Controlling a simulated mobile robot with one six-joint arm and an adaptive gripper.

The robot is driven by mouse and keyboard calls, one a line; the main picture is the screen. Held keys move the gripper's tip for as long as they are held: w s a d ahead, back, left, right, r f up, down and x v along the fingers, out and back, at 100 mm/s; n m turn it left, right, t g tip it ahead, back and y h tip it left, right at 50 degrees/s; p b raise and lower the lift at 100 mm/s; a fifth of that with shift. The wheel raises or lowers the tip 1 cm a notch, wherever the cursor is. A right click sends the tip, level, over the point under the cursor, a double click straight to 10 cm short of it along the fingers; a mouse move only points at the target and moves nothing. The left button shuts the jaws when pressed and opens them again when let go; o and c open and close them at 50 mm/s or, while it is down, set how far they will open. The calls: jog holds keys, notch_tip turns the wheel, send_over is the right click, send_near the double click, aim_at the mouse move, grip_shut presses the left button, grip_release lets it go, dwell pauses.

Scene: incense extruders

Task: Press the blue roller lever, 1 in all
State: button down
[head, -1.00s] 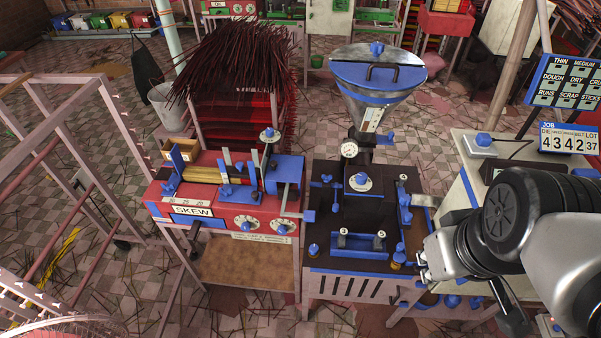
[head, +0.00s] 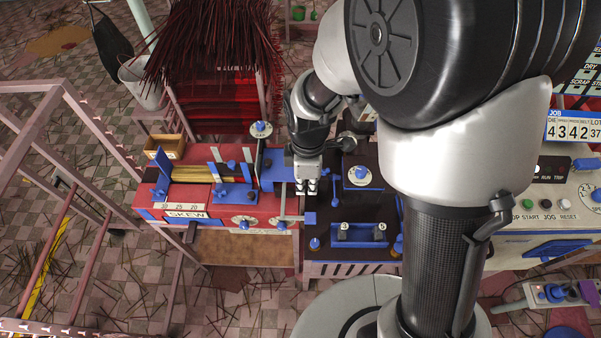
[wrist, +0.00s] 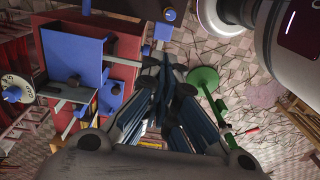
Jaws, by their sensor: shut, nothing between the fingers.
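The red machine marked SKEW (head: 186,214) stands at centre left in the head view. A grey bar with a blue block (head: 309,218) at its end sticks out from its right front; this may be the blue roller lever, but I cannot tell for sure. My gripper (head: 306,190) points down, shut and empty, just right of the machine's blue housing (head: 272,166) and above that bar. Whether it touches anything is unclear. In the wrist view my gripper (wrist: 165,85) is in the middle, with the machine's blue panel (wrist: 72,55) to the left.
The dark extruder bench (head: 330,236) stands right of the machine, partly hidden by my arm. A rack of dark red sticks (head: 215,45) rises behind. A control panel with buttons (head: 545,204) is at right. A pink frame (head: 95,140) stands at left.

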aim_at(306, 220)
jog(key=shift+s+d, duration=0.1)
jog(key=shift+s, duration=0.05)
jog(key=shift+f, duration=0.1)
notch_tip(306, 220, down, 14)
jog(key=b, duration=0.3)
jog(key=shift+s, duration=0.1)
dwell(0.4)
jog(key=f+b, duration=0.2)
jog(key=s+f+b, duration=0.1)
jog(key=f+b, duration=0.1)
jog(key=shift+f, duration=0.2)
jog(key=shift+r, duration=0.2)
